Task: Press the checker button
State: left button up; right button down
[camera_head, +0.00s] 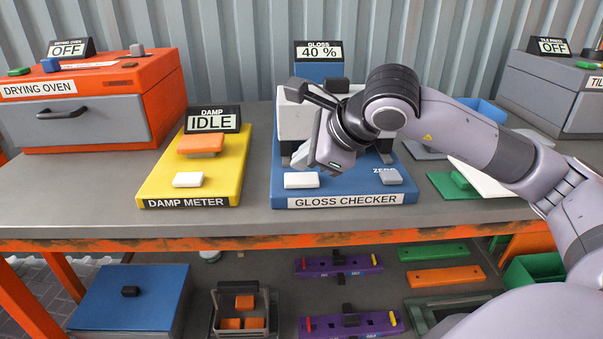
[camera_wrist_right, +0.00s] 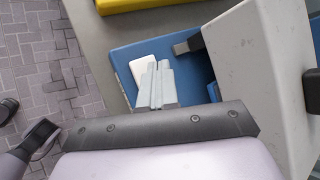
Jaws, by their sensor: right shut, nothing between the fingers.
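The gloss checker (camera_head: 345,201) is a blue unit on the bench with a white housing, and its display (camera_head: 319,52) reads GLOSS 40 %. A white button (camera_head: 301,180) sits at its front left, and a grey button (camera_head: 391,177) marked ZERO at its front right. My right gripper (camera_head: 303,157) is shut and empty, fingers pointing down above and behind the white button. In the wrist view the shut fingers (camera_wrist_right: 159,68) lie next to the white button (camera_wrist_right: 142,72); I cannot tell whether they touch it. My left gripper is not in view.
The yellow damp meter (camera_head: 151,185) reads IDLE and stands to the left. The orange drying oven (camera_head: 160,95) is at the back left. A green piece (camera_head: 440,185) lies to the right. The shelf below holds purple, green and orange parts.

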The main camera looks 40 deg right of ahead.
aim_at(305, 180)
jog(key=shift+r+p, duration=1.7)
jog(key=shift+r, duration=0.9)
jog(key=shift+f, duration=0.1)
